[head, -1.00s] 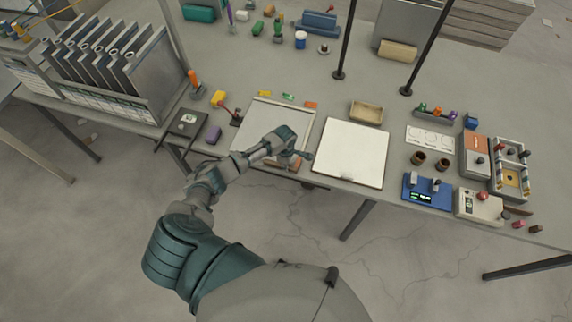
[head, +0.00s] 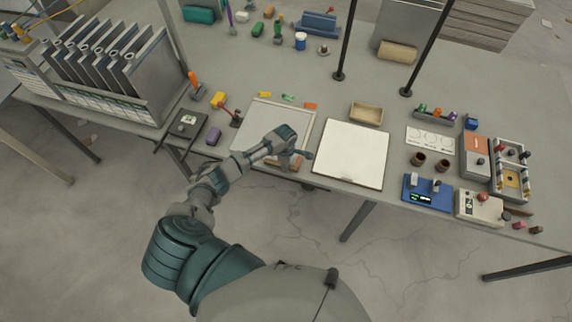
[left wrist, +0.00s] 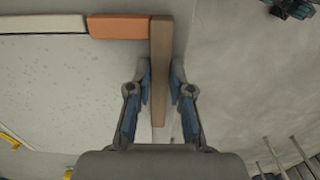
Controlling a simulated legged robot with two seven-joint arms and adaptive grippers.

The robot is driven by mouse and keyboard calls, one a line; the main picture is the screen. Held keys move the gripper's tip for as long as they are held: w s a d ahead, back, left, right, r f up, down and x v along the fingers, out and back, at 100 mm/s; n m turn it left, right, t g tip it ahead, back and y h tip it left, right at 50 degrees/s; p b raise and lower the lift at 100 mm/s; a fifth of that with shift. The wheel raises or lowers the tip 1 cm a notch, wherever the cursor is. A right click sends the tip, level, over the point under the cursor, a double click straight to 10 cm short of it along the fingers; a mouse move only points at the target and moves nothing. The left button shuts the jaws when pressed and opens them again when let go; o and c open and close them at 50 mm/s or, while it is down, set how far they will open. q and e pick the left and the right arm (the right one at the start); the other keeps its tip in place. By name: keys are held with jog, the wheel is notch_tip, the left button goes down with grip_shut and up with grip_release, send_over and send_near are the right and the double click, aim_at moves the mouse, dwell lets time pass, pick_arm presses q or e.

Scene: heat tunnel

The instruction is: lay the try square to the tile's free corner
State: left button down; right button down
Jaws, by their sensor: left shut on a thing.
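The pale speckled tile (left wrist: 60,80) lies left of my left gripper in the left wrist view; in the head view it is the grey square (head: 262,122) near the table's front edge. My left gripper (head: 300,158) is at the tile's front right corner. In the left wrist view its fingers (left wrist: 160,80) are shut on the brown bar of the try square (left wrist: 160,50), beside the tile's edge. An orange piece (left wrist: 118,27) meets that bar near its far end, roughly at a right angle. I cannot tell whether the bar touches the tile. My right gripper is out of view.
A pale strip (left wrist: 40,25) continues from the orange piece along the tile. A white board (head: 350,150) lies close on the right, with a tan tray (head: 366,112) behind. A red-handled tool (head: 232,115) and purple block (head: 213,135) stand left. Bare floor lies in front.

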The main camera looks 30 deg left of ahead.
pick_arm(q)
jog(key=shift+w, duration=0.2)
dwell(0.4)
jog(key=c, duration=0.7)
grip_release()
jog(key=shift+a+r+p, duration=0.1)
jog(key=shift+r+p, duration=0.7)
jog(key=shift+r, duration=2.7)
